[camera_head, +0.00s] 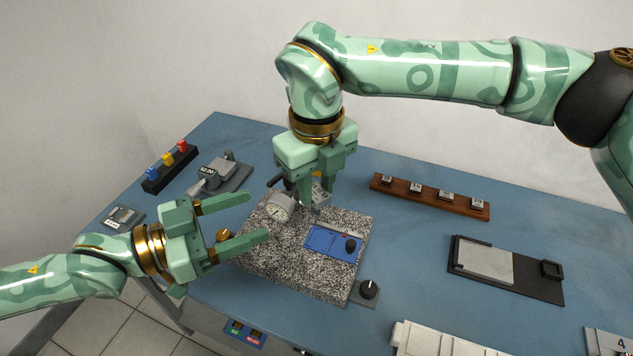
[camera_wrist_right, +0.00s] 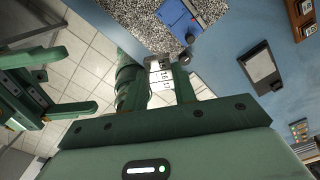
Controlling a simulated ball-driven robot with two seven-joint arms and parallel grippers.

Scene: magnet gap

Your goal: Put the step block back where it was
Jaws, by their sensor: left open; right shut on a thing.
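My right gripper (camera_head: 317,197) is shut on the step block (camera_head: 320,191), a small grey block with printed marks.
A blue fixture (camera_head: 325,242) with a dark knob lies on the plate. A wooden rack (camera_head: 405,190) with several small blocks stands at the back right. A black tray (camera_head: 512,284) with a grey plate lies at right. Coloured blocks in a black holder (camera_head: 157,183) stand at left.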

